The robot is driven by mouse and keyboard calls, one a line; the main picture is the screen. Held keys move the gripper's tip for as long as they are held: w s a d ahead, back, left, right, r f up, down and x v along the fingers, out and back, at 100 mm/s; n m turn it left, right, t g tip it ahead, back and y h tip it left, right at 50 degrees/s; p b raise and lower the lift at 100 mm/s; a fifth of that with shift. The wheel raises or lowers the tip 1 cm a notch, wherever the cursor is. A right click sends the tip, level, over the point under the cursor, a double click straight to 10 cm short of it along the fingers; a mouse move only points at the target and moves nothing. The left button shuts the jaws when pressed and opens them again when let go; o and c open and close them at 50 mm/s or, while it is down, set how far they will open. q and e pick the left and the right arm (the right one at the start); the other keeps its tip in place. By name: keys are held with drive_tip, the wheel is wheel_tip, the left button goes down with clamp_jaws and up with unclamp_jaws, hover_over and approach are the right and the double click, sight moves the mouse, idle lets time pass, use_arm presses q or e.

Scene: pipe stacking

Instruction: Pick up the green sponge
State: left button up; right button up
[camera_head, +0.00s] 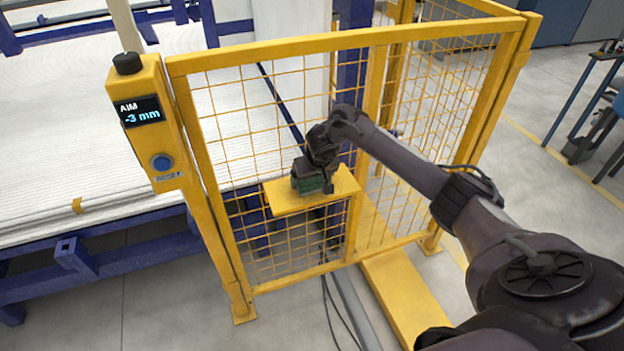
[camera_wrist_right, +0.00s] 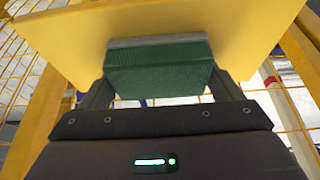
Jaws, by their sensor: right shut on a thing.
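The green sponge (camera_head: 311,184) is at the yellow shelf (camera_head: 285,204) on the mesh fence, partly hidden by my right gripper (camera_head: 314,178). In the right wrist view the sponge (camera_wrist_right: 158,68) is a dark green block with a grey layer along its far side. It sits between the two fingers of my right gripper (camera_wrist_right: 158,90), which is shut on it. The yellow shelf (camera_wrist_right: 230,28) lies right behind the sponge in that view; I cannot tell if the two still touch. My left gripper is not in view.
A yellow mesh fence (camera_head: 232,125) stands behind and around the shelf. A yellow post with a box (camera_head: 148,150) reading "AIM -3 mm" stands at the left. White ribbed pipes (camera_head: 60,130) lie on a blue frame beyond. The grey floor (camera_head: 170,310) in front is mostly clear.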

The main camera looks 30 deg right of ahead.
wheel_tip(320, 180, up, 20)
drive_tip(key=p, duration=0.7)
